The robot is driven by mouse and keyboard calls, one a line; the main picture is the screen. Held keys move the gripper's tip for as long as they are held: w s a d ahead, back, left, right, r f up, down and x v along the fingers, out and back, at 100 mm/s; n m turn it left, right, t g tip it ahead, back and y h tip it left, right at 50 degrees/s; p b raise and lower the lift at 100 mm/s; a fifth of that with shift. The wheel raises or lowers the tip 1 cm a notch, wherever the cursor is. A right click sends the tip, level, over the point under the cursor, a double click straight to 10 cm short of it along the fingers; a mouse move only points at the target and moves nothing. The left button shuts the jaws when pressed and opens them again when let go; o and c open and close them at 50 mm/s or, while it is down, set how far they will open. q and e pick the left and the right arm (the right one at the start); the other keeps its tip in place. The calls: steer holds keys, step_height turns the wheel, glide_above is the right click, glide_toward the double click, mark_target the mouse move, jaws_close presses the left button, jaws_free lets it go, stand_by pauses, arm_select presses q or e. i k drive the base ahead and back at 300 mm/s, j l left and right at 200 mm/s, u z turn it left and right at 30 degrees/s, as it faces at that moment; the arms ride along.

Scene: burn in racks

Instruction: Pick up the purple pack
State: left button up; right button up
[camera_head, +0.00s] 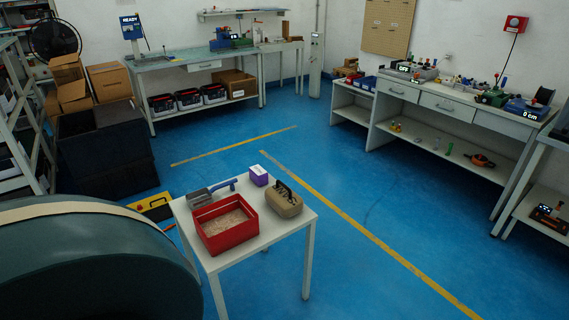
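The purple pack (258,176) is a small box with a pale top. It stands on the white table (268,240), near its far edge. Nothing touches it that I can see. Neither of my grippers shows in the head view. A large rounded dark green form with a cream band fills the lower left and hides part of the floor.
A red tray (225,231), a tan case with a dark handle (284,201) and a grey tool with a blue handle (212,192) share the table. A yellow item (152,208) lies left of it. Workbenches (437,107) line the walls. Blue floor (350,260) is open to the right.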

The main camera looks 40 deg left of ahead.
mark_target(258, 175)
steer(key=i+u, duration=0.25)
steer(key=i, duration=0.2)
steer(key=i+l+u, duration=0.55)
steer(key=i, duration=0.3)
steer(key=i+l+u, duration=0.25)
steer(key=u, duration=0.2)
steer(key=i+l+u, duration=0.6)
steer(key=i, duration=0.3)
steer(key=i+l+u, duration=0.1)
steer(key=i, duration=0.25)
steer(key=i+l+u, duration=0.1)
steer(key=i+l, duration=0.15)
steer(key=i, duration=0.15)
